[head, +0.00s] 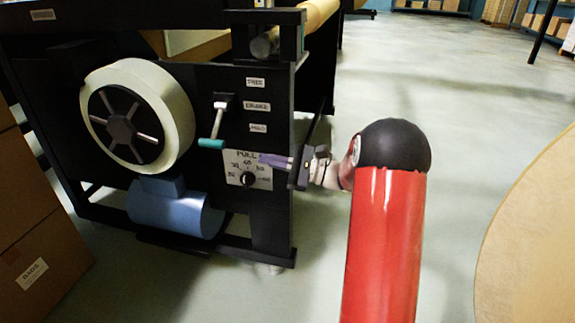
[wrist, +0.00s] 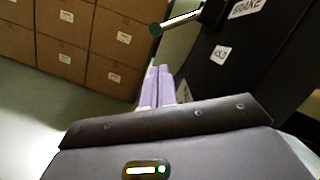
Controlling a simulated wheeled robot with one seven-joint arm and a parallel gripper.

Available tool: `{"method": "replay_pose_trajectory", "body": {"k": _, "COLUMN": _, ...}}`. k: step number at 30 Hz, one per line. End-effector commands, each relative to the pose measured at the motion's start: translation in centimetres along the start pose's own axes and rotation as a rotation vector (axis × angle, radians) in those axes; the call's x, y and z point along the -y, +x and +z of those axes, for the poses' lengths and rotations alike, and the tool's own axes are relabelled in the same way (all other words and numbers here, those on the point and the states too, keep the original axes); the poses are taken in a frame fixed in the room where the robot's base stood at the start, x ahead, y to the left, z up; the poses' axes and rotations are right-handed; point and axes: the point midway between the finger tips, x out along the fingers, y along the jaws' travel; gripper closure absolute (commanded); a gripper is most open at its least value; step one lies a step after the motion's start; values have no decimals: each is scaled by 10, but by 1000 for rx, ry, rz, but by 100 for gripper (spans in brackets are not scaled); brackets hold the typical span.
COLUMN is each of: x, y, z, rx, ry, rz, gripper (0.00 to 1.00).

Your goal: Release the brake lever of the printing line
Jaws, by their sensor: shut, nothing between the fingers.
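The brake lever (head: 218,122) is a pale metal rod with a teal grip, on the dark side panel of the printing line. It hangs down and slightly left from its black pivot, its grip level with a spot just below the HOLD label (head: 258,128). The FREE label (head: 255,83) is highest, with the BRAKE label (head: 257,106) between. My gripper (head: 263,158) is shut and empty, its purple fingers pointing left, right of the grip and apart from it. In the wrist view the fingers (wrist: 157,73) lie below the lever's dark teal end (wrist: 155,29).
A PULL dial (head: 246,179) sits on the panel beside my fingers. A large pale roller wheel (head: 177,105) is left of the lever, with a blue motor (head: 175,208) below. Cardboard boxes (head: 35,220) stand at the left. A round tan edge (head: 530,230) is at right.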

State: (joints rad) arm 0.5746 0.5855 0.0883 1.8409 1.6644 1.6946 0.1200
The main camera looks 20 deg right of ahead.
Motion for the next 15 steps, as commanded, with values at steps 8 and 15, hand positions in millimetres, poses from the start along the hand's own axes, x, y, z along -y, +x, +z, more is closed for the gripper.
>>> {"method": "replay_pose_trajectory", "body": {"k": 8, "x": -1, "y": 63, "z": 0, "rx": 2, "ry": -1, "rz": 3, "gripper": 100}}
{"method": "replay_pose_trajectory", "body": {"k": 15, "x": 0, "y": 102, "z": 0, "rx": 1, "ry": -1, "rz": 1, "gripper": 100}}
